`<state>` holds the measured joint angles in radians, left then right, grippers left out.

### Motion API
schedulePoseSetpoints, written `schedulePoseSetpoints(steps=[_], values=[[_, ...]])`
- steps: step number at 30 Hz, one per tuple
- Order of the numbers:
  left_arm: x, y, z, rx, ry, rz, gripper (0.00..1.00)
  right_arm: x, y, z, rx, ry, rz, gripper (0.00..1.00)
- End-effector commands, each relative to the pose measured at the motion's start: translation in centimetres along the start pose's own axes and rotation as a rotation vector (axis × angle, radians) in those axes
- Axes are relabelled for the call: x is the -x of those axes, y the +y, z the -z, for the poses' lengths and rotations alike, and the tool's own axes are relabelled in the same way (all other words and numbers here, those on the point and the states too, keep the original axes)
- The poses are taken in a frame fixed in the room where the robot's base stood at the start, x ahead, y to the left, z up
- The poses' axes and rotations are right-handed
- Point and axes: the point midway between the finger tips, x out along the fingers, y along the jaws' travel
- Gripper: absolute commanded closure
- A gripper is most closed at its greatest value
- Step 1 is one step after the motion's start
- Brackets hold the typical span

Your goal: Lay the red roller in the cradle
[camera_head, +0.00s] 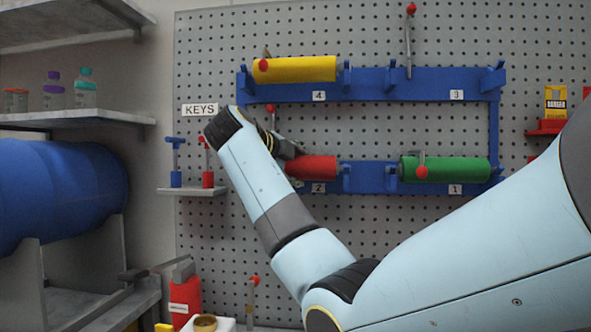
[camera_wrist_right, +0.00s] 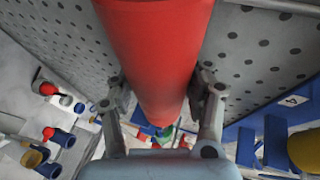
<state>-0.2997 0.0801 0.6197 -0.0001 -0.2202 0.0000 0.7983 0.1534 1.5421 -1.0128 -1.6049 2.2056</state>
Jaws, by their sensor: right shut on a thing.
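The red roller (camera_head: 312,168) lies level at the blue cradle (camera_head: 375,178) on the pegboard, just above label 2 on the lower rail. My right gripper (camera_head: 291,152) is shut on it near its left end, which the gripper and wrist hide. In the right wrist view the red roller (camera_wrist_right: 160,45) runs between the two fingers of my right gripper (camera_wrist_right: 160,92). I cannot tell whether the roller rests on its supports or hangs just above them. My left gripper is not in view.
A yellow roller (camera_head: 300,69) sits by label 4 and a green roller (camera_head: 455,169) by label 1. The place at label 3 is empty, with a red-knobbed lever (camera_head: 409,40) upright. A KEYS shelf (camera_head: 192,191) stands left of my wrist.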

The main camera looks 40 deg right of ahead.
Motion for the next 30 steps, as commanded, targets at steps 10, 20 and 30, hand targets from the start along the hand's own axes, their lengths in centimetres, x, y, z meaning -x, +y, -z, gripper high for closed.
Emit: schedulePoseSetpoints(steps=[10, 20, 30], values=[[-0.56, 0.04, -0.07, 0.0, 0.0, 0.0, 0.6, -0.11, 0.24, -0.01, -0.002, 0.0, 0.002, 0.76], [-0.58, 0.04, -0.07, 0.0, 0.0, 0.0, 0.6, -0.11, 0.31, -0.03, -0.001, 0.0, 0.001, 0.21], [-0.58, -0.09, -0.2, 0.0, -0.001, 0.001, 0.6, 0.71, 0.45, -0.17, 0.001, -0.003, -0.002, 0.21]])
